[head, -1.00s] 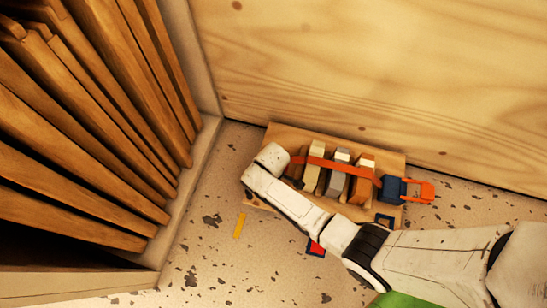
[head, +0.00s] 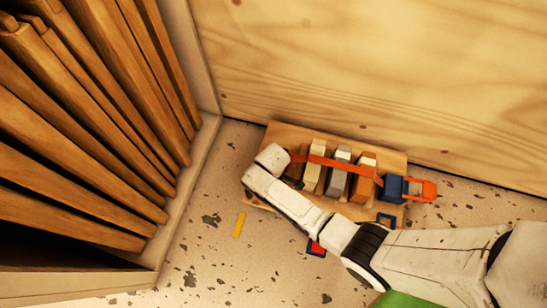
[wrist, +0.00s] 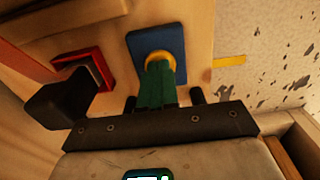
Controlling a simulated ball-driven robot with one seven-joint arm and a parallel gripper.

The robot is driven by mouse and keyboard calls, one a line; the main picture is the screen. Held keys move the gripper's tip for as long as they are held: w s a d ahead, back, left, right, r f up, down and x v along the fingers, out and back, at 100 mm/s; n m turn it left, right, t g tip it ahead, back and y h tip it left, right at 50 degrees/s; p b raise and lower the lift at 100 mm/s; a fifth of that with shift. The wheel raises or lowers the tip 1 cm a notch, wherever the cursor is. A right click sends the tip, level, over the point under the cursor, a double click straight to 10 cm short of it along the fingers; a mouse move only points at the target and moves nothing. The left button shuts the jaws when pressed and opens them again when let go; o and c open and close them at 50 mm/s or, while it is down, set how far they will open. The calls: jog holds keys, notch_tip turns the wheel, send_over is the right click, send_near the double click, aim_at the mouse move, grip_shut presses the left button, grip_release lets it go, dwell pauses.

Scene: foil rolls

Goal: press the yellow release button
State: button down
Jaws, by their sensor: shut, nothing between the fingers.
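The yellow button (wrist: 160,56) shows in the wrist view as a round yellow shape on a blue plate (wrist: 175,38), which is fixed to a wooden board. My gripper (wrist: 158,66) has its green fingers shut together, with nothing between them. The fingertips overlap the button's lower part, and I cannot tell whether they touch it or press it in. In the head view my white arm reaches over the left end of the wooden board (head: 283,134), and the button and fingers are hidden behind it.
The board carries several blocks (head: 338,178) under an orange strap (head: 330,163) and a blue buckle (head: 392,188). A dark knob (wrist: 62,98) by a red frame (wrist: 98,58) stands left of my fingers. A yellow strip (head: 239,225) lies on the floor. Wooden slats stand left.

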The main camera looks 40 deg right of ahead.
jog(key=shift+r+p, duration=0.9)
jog(key=shift+p, duration=0.25)
